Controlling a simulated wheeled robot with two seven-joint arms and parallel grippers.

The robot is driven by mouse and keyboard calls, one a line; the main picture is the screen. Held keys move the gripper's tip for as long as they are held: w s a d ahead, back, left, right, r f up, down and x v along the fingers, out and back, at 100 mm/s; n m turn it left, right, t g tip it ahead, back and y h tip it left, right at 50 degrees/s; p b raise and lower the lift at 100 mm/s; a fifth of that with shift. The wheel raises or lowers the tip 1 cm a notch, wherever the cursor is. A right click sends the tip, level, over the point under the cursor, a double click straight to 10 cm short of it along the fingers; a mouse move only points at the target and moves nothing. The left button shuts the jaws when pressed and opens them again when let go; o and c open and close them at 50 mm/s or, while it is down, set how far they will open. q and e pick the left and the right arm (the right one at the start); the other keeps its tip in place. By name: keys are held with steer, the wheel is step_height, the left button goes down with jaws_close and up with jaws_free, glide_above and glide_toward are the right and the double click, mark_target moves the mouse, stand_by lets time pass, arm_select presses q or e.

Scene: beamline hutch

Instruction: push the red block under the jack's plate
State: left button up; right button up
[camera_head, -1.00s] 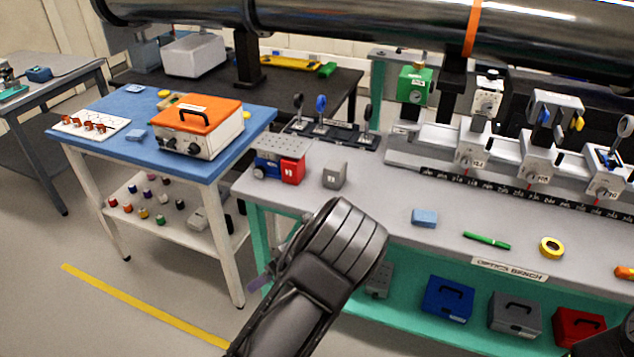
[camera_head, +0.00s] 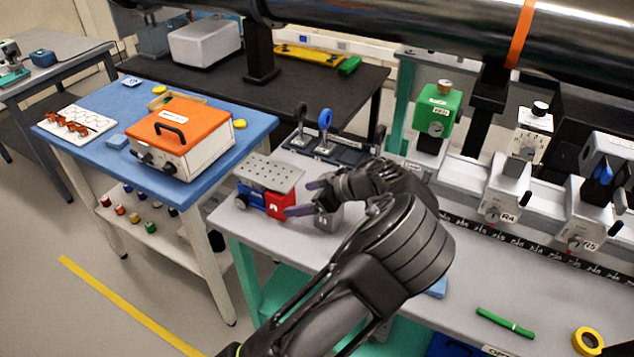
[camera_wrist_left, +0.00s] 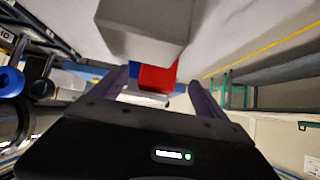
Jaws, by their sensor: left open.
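The red block (camera_head: 279,206) stands on the bench at the near right corner of the jack, below the edge of its perforated plate (camera_head: 270,172). I cannot tell how far under the plate it sits. The jack's blue part (camera_head: 250,197) shows to the left. My left gripper (camera_head: 304,198) is open, its purple fingers pointing left at the red block from the right. In the left wrist view, the red block (camera_wrist_left: 157,77) appears between the fingers (camera_wrist_left: 162,88); contact is unclear. My right gripper is out of view.
A rack with upright mounts (camera_head: 335,147) stands behind the jack. A green pen (camera_head: 505,321) and yellow tape (camera_head: 588,341) lie further right.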

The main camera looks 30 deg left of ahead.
mark_target(289, 200)
arm_select(q)
steer(key=shift+w, duration=0.2)
steer(key=shift+s, duration=0.15)
steer(key=shift+r, duration=0.1)
steer(key=p+x, duration=0.2)
steer(key=x, duration=0.4)
steer(key=shift+a, duration=0.2)
steer(key=shift+a+f, duration=0.5)
steer(key=shift+f, duration=0.15)
steer(key=shift+c, duration=0.3)
steer(key=c, duration=1.7)
